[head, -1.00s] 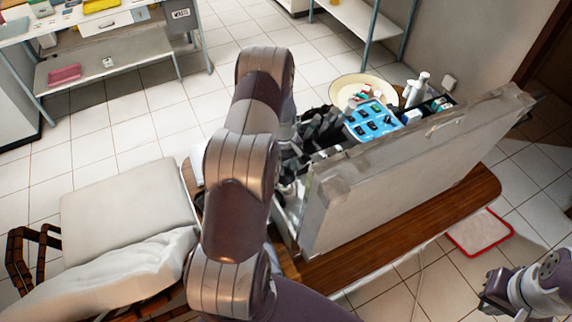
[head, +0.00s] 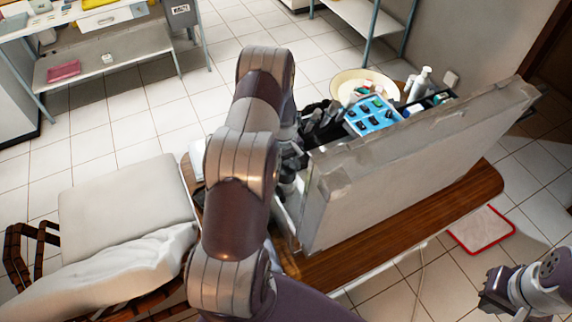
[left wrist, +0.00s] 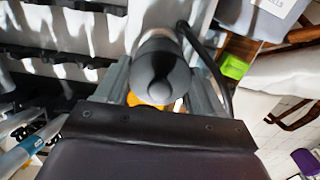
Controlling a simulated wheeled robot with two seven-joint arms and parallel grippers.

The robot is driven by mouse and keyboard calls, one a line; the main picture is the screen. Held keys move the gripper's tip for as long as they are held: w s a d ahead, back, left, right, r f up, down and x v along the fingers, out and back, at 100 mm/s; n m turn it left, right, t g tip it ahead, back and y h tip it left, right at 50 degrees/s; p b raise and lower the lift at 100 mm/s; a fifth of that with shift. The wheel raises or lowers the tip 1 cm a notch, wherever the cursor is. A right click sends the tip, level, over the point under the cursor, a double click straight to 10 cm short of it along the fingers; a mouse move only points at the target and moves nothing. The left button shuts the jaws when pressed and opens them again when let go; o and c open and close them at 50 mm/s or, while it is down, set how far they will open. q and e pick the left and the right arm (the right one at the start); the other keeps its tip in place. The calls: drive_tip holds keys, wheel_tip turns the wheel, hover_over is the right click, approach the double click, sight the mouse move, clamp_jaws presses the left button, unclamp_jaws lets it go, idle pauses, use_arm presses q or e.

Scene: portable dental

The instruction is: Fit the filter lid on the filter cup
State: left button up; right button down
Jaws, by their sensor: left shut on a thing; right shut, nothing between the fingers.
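My left gripper (left wrist: 160,88) is shut on a dark grey, rounded piece with a raised middle, which looks like the filter lid (left wrist: 162,68). A bit of orange (left wrist: 146,99) shows just below it, between the fingers; I cannot tell what it belongs to. I cannot make out the filter cup in either view, nor whether the held piece touches anything. In the head view my left arm and the case panel largely hide that gripper. My right gripper (head: 491,301) is shut and empty at the lower right, away from the case.
An open case with an upright grey panel (head: 410,170) stands on a wooden table (head: 460,203). Behind the panel are a blue tray (head: 372,116), a cream basin (head: 361,82) and bottles. A padded chair (head: 125,205) stands left. A green item (left wrist: 234,67) shows in the wrist view.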

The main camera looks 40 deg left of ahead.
sight(286, 174)
use_arm(q)
drive_tip(key=shift+f+b, duration=1)
drive_tip(key=shift+f, duration=0.35)
drive_tip(key=shift+f+b, duration=0.55)
drive_tip(key=shift+f, duration=0.1)
drive_tip(key=shift+f, duration=0.15)
drive_tip(key=o, duration=1.2)
